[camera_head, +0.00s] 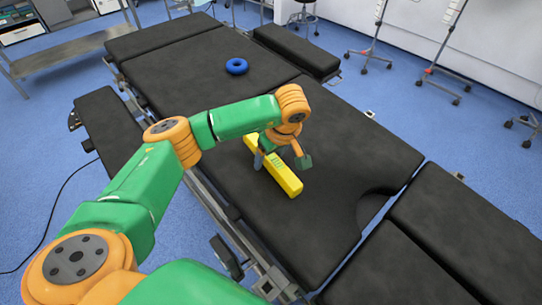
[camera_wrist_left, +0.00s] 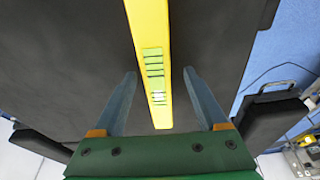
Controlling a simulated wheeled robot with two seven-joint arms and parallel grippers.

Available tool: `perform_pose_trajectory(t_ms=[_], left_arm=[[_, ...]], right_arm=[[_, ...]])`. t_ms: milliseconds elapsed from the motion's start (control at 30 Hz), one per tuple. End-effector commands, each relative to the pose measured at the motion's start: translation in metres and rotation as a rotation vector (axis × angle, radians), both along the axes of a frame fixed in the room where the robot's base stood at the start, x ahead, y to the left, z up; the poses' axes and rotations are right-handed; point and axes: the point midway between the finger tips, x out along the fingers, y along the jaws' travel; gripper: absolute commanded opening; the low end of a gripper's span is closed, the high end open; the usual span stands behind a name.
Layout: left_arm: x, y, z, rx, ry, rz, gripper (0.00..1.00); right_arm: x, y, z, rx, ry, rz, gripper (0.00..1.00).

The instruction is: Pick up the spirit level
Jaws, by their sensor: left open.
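The yellow spirit level (camera_head: 285,178) lies on the black operating table (camera_head: 335,145), near its middle. In the left wrist view the spirit level (camera_wrist_left: 149,30) runs from the top edge down between the fingers, with green vials on its face. My left gripper (camera_head: 281,161) is over the level, with one finger on each side of it. In the left wrist view the left gripper (camera_wrist_left: 160,95) is open, and dark gaps show between the level and both fingers. Whether the fingertips touch the table cannot be told. My right gripper is not in view.
A blue ring (camera_head: 236,66) lies on the far part of the table. A metal side table (camera_head: 75,52) stands at the upper left. Wheeled stands (camera_head: 440,75) are on the blue floor at the right. The table around the level is clear.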

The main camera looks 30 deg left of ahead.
Motion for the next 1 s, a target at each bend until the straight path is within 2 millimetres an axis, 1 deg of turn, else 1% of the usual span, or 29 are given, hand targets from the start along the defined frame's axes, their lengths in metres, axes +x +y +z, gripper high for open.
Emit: perform_pose_trajectory(t_ms=[33, 100, 267, 300, 367, 400, 467, 500, 533, 567, 867, 967, 1000], left_arm=[[0.000, 0.002, -0.005, 0.001, 0.002, 0.002, 0.75], [0.001, 0.002, -0.008, 0.001, 0.000, 0.000, 0.75], [0.001, 0.002, -0.009, 0.000, -0.001, 0.000, 0.75], [0.001, 0.002, -0.009, 0.000, -0.001, 0.000, 0.65], [0.001, 0.002, -0.008, 0.000, -0.001, 0.000, 0.48], [0.001, 0.002, -0.008, 0.000, -0.001, 0.000, 0.38], [0.001, 0.002, -0.008, 0.000, -0.001, 0.000, 0.21], [0.001, 0.002, -0.008, 0.000, -0.001, 0.000, 0.11], [0.001, 0.002, -0.008, 0.000, -0.001, 0.000, 0.02], [0.001, 0.002, -0.008, 0.000, -0.001, 0.000, 0.00], [0.001, 0.002, -0.007, 0.000, -0.002, -0.001, 0.00], [0.002, 0.002, 0.000, 0.000, -0.002, 0.000, 0.00], [0.002, 0.002, 0.007, 0.000, -0.005, 0.001, 0.00]], right_arm=[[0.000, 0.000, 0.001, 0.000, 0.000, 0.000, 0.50], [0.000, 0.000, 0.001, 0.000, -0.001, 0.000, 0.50], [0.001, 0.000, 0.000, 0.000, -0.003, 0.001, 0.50], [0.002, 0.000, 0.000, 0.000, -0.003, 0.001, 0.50], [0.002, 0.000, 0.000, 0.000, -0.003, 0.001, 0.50], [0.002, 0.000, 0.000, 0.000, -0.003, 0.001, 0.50], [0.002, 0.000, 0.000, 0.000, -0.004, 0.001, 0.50], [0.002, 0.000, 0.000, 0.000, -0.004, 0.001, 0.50], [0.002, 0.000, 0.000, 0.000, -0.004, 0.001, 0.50], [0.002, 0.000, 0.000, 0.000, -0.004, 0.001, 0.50], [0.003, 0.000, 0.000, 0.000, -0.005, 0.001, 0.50], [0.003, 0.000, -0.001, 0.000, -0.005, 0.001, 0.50], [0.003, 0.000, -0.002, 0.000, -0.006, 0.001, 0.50]])
